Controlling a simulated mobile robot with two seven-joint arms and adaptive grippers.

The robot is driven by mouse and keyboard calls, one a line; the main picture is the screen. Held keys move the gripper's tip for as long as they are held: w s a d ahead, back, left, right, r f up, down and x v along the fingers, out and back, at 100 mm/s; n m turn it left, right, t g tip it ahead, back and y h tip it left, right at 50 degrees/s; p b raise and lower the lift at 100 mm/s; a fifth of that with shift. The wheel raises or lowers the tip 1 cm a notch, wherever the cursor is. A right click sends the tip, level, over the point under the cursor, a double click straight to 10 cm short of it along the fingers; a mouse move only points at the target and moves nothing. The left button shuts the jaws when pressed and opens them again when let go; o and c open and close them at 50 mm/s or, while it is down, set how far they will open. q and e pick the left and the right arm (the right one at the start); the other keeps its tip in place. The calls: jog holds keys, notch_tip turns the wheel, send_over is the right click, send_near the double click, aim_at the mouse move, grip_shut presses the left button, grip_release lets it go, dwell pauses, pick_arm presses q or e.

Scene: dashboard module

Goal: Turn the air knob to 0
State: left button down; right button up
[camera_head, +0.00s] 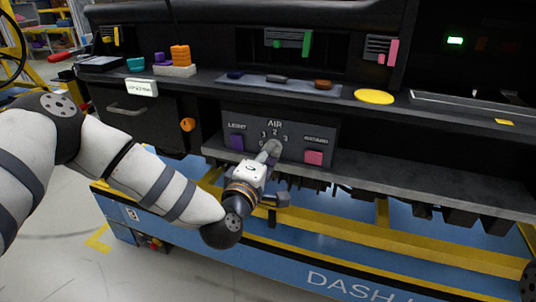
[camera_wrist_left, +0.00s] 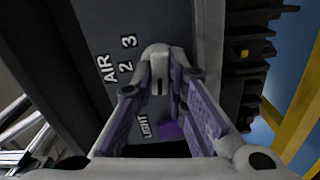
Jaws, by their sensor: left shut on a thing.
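The air knob (camera_head: 272,147) is a grey knob on the dark panel (camera_head: 308,130), below the word AIR and an arc of numbers. My left gripper (camera_head: 266,158) reaches it from below left and is shut on it. In the left wrist view, the purple-padded fingers (camera_wrist_left: 165,95) lie on either side of the grey knob (camera_wrist_left: 157,62). The numbers 2 and 3 show beside it; the fingers and knob hide part of the scale. I cannot tell which number the knob points to. My right gripper is not in view.
A purple LIGHT button (camera_head: 237,142) sits left of the knob and a pink button (camera_head: 314,157) right of it. A grey ledge (camera_head: 400,183) runs right of the panel. Above, a shelf holds a yellow disc (camera_head: 374,97) and orange block (camera_head: 180,55). A yellow rail (camera_head: 345,232) runs below.

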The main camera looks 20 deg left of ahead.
pick_arm(q)
jog(key=shift+n, duration=0.7)
jog(key=shift+d+r, duration=0.1)
jog(key=c, duration=1.6)
grip_release()
jog(key=shift+w, duration=0.1)
jog(key=s, duration=1.2)
jog(key=shift+a, duration=0.2)
